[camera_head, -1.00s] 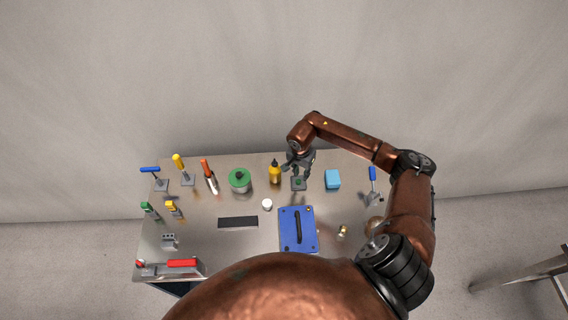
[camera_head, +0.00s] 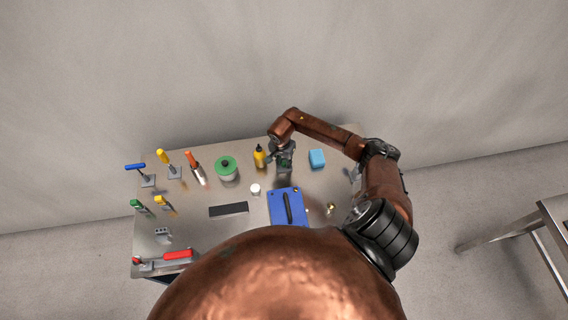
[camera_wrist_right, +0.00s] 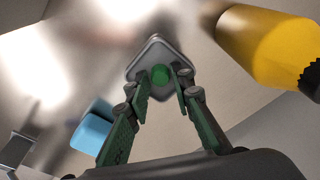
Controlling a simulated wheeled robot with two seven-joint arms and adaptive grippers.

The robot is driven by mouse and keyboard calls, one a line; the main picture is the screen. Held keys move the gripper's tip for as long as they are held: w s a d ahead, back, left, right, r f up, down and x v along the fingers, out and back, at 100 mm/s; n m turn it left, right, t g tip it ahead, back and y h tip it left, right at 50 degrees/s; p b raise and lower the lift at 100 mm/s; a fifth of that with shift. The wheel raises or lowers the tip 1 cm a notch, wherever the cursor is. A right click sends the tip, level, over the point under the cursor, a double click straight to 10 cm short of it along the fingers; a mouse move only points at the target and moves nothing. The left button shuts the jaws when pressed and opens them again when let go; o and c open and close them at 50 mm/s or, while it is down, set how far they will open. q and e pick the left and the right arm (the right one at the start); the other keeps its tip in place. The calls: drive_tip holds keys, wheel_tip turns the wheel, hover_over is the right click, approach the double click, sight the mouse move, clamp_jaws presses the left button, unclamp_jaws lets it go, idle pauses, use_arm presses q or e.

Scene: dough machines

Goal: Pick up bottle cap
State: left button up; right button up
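A small round green cap (camera_wrist_right: 160,74) sits on a grey square block (camera_wrist_right: 153,49) in the right wrist view. The block also shows in the head view (camera_head: 284,171), largely under my right gripper. My right gripper (camera_wrist_right: 163,80) is open, with its two green-padded fingers on either side of the cap. I cannot tell whether the fingers touch it. In the head view my right gripper (camera_head: 284,160) is over the block at the back of the table. My left gripper is not in view.
A yellow bottle (camera_head: 259,157) with a black tip stands close left of the right gripper. A light-blue block (camera_head: 317,158) is to its right. A blue panel (camera_head: 275,207) with a black handle lies in front. Several tools stand on the left of the table.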

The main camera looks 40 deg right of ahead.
drive_tip(key=c, duration=0.4)
drive_tip(key=shift+o, duration=0.2)
